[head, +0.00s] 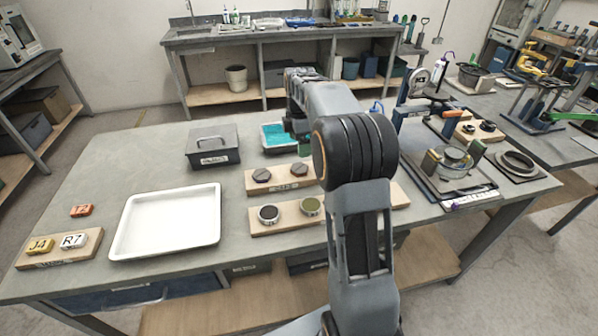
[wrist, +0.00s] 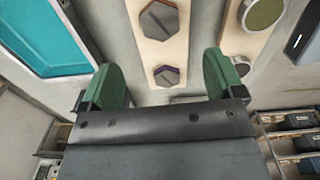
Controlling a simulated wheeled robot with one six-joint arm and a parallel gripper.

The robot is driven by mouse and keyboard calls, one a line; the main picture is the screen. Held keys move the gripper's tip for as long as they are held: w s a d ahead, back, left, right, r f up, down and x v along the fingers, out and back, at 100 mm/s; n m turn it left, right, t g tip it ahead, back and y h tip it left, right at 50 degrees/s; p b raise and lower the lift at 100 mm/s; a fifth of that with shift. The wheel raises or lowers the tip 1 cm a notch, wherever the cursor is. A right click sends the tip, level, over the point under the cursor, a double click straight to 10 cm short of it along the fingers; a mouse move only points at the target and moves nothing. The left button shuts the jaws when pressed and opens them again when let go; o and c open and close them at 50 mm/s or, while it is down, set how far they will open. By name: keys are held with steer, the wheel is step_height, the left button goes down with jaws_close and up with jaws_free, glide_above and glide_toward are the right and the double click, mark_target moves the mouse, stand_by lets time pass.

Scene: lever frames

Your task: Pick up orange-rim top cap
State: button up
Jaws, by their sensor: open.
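Two dark hexagonal caps lie on a wooden board (head: 282,187). In the wrist view the upper cap (wrist: 159,20) shows an orange-brown edge, so it looks like the orange-rim top cap. The lower cap (wrist: 167,77) has a purplish edge. In the head view they appear as a left cap (head: 261,175) and a right cap (head: 299,168); rim colours are too small to tell there. My gripper (wrist: 160,68) is open and empty, with green fingers apart. It is above the board; the lower cap shows between the fingers, the orange-edged one beyond. My arm partly hides the gripper in the head view.
A second board (head: 288,222) in front holds two round caps. A teal-lined tray (head: 270,145) lies behind the hexagonal caps. A grey metal box (head: 214,146) and white tray (head: 126,236) stand left. A fixture (head: 441,186) stands right. Clear table lies left of the boards.

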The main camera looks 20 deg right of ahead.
mark_target(299, 168)
steer(key=shift+f, duration=4.75)
steer(key=c, duration=1.2)
steer(key=shift+r, duration=0.1)
